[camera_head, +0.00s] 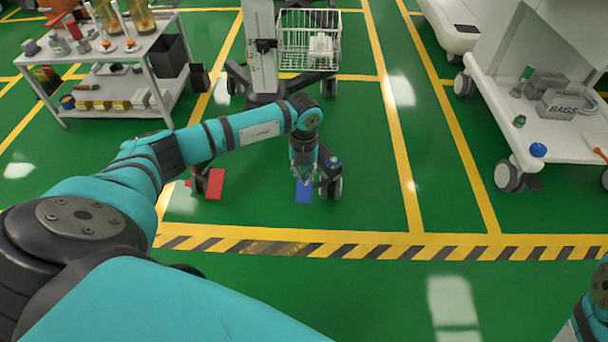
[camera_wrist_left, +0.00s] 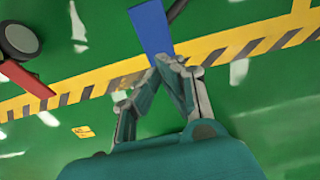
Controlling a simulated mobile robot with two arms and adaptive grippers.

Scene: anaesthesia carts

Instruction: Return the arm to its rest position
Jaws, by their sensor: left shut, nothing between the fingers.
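My left arm reaches out from the lower left in the head view, and its gripper (camera_head: 304,172) points down over the green floor, in front of a wheeled stand. In the left wrist view the fingers of my left gripper (camera_wrist_left: 167,62) meet at their tips with nothing between them. A blue pedal (camera_wrist_left: 152,27) lies just beyond the fingertips in that view; it also shows in the head view (camera_head: 304,192). Of my right arm only a teal part shows at the lower right edge; its gripper is not in view.
The wheeled stand (camera_head: 262,60) has a wire basket (camera_head: 309,42) and a red pedal (camera_head: 215,183). A grey cart (camera_head: 160,88) with bottles stands at the left. A white cart (camera_head: 560,135) with boxes stands at the right. Floor in front of the striped line is clear.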

